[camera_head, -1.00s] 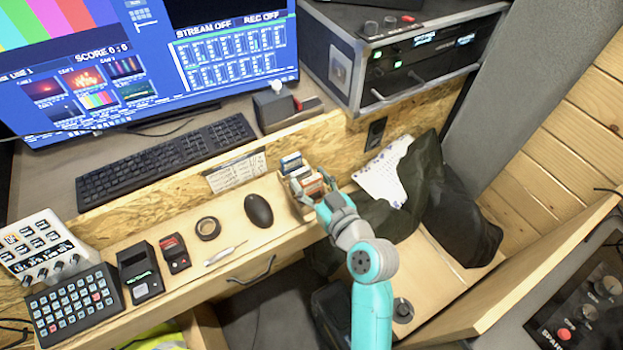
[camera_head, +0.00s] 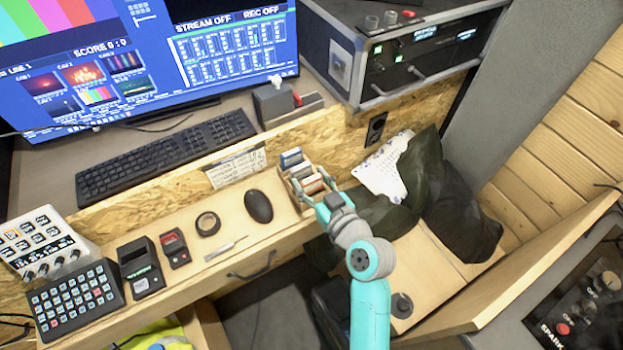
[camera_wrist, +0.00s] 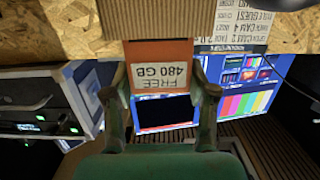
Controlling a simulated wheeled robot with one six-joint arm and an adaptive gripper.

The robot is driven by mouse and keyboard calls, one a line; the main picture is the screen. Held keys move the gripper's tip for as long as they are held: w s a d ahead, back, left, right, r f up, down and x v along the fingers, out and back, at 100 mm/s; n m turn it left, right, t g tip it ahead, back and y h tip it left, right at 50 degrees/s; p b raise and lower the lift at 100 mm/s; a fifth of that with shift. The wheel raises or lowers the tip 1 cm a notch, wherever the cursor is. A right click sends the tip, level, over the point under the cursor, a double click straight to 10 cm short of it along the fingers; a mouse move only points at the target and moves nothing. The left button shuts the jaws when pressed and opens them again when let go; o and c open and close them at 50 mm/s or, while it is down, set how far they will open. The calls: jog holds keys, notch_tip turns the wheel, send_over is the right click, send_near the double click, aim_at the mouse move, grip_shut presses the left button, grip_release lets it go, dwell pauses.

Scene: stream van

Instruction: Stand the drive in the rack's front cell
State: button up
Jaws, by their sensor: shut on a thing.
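The orange drive (camera_wrist: 160,62) has a white label reading "FREE 480 GB", upside down in the wrist view. My gripper (camera_wrist: 161,88) is shut on it, one finger at each side. In the head view the drive (camera_head: 312,184) is upright at the near end of the small rack (camera_head: 296,196) on the wooden ledge, with my gripper (camera_head: 317,192) on it. A drive with a blue label (camera_head: 291,158) stands at the rack's far end. My fingers hide the front cell, so I cannot tell how deep the drive sits or whether it touches the floor.
A black mouse (camera_head: 258,206), a tape roll (camera_head: 207,224) and a pen-like tool (camera_head: 226,249) lie left of the rack. A dark jacket (camera_head: 440,195) and a white printed sheet (camera_head: 384,168) are to the right. A wooden backboard (camera_head: 330,135) rises behind.

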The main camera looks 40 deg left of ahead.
jog(key=shift+f, duration=0.5)
jog(key=o, duration=1.3)
jog(key=shift+d, duration=0.1)
jog(key=v, duration=1.1)
jog(key=shift+s+d, duration=0.2)
jog(key=shift+d, duration=0.15)
jog(key=shift+r, duration=0.1)
